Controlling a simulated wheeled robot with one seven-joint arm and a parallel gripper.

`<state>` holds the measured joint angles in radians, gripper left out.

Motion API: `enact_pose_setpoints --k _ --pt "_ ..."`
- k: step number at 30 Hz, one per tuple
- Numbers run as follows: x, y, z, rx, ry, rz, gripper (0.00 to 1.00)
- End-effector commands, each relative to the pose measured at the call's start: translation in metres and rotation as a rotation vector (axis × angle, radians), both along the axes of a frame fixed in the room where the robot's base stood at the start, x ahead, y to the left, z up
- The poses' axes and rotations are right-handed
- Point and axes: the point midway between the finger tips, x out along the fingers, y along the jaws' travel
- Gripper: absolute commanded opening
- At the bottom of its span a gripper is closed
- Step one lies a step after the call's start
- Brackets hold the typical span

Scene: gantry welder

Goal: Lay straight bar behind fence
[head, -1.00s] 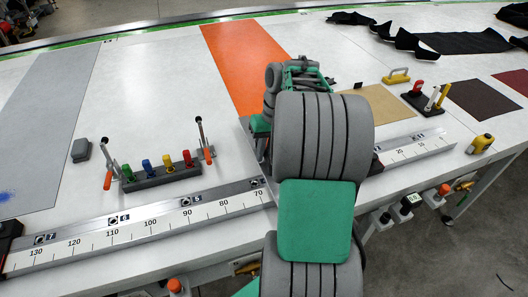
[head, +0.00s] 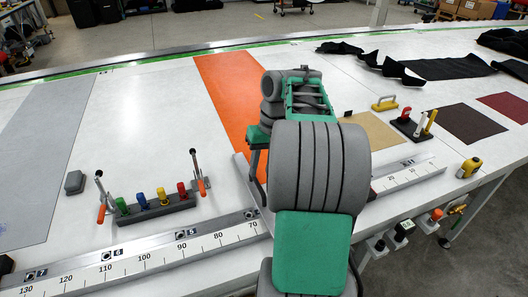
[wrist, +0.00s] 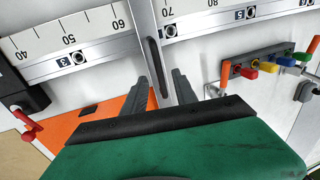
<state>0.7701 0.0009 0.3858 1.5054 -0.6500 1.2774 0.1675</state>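A long metal fence with number markings (head: 150,257) runs along the table's front side; it also shows in the wrist view (wrist: 95,35). A light metal strip (head: 241,168), likely the straight bar, lies crosswise to it beside the orange panel. In the wrist view the strip (wrist: 168,70) has a dark oblong slot or grip and crosses the line of the fence. My gripper (wrist: 162,82) is open, its two fingers apart over the strip; I cannot tell if they touch it.
A block with coloured knobs (head: 152,209) and upright toggle clamps stands left behind the fence. An orange panel (head: 232,95) lies under the arm's far side. A yellow handle (head: 384,103), a small tool stand (head: 412,128) and a yellow tape measure (head: 468,168) are right.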

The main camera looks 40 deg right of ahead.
Motion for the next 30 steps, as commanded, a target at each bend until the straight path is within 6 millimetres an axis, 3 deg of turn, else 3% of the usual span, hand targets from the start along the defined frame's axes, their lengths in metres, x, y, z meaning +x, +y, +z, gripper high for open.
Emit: enact_pose_setpoints --k 1,6,11,13,14,16,18,21,22,25,30 --pt "0.0 -0.003 0.019 -0.001 -0.002 -0.001 0.34" --pt "-0.003 -0.009 0.051 0.001 0.001 0.0 0.34" --pt "-0.004 -0.011 0.058 0.001 0.001 -0.001 0.34" --pt "-0.001 -0.003 0.06 -0.002 -0.005 0.007 0.34" --pt "0.001 0.007 0.061 -0.005 -0.011 0.016 0.34" --pt "0.009 0.045 0.067 -0.02 -0.043 0.046 0.34" --pt "0.01 0.1 0.071 -0.048 -0.09 0.092 0.34" --pt "-0.009 0.173 0.066 -0.109 -0.177 0.165 0.34" --pt "-0.018 0.189 0.061 -0.128 -0.201 0.186 0.34" --pt "-0.048 0.22 0.045 -0.192 -0.275 0.246 0.34" --pt "-0.071 0.231 0.027 -0.25 -0.327 0.29 0.34"
